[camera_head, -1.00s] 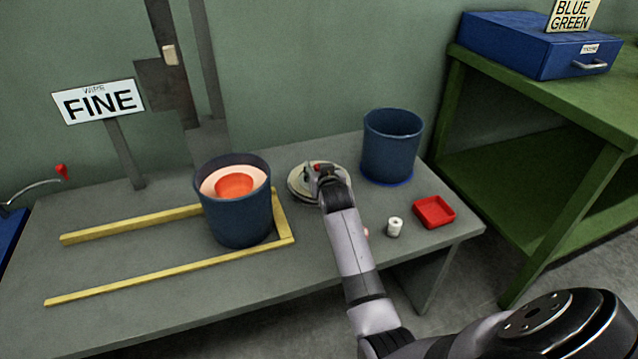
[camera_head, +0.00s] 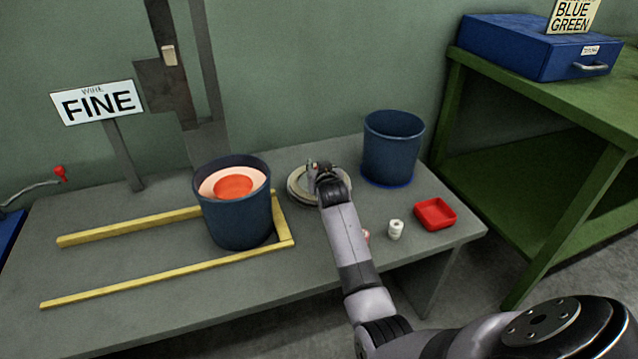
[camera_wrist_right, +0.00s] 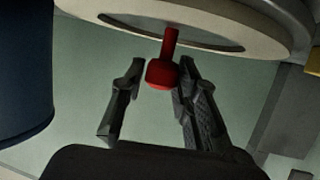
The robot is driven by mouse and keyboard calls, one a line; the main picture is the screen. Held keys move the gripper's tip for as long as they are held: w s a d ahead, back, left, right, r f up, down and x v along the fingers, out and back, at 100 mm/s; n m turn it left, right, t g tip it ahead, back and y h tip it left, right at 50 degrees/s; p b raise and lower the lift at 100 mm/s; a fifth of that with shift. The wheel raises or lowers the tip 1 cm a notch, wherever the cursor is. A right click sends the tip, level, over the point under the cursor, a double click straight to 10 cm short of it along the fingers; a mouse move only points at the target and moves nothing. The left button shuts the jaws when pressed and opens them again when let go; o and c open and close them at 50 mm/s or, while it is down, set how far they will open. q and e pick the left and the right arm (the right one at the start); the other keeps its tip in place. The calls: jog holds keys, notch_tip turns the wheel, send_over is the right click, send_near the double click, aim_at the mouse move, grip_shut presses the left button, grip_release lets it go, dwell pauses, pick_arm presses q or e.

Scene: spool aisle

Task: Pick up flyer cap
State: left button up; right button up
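The flyer cap appears to be the pale round disc (camera_head: 299,188) with a red knob, lying on the grey bench between the two blue buckets. My right gripper (camera_head: 318,166) is over it and hides much of it in the head view. In the right wrist view the disc's pale rim (camera_wrist_right: 240,28) is at the top. The red knob (camera_wrist_right: 162,73) lies between the fingertips of my right gripper (camera_wrist_right: 158,78), which are open. The right finger is close to or touching the knob; a gap shows on the left. My left gripper is not in view.
A blue bucket (camera_head: 238,218) with an orange-centred top stands inside yellow rails (camera_head: 160,279). An empty blue bucket (camera_head: 391,150) stands close right of the disc. A white spool (camera_head: 395,230) and a red tray (camera_head: 434,214) sit near the bench's right edge.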

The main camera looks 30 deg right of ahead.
grip_shut()
dwell(0.4)
jog(key=shift+r, duration=0.15)
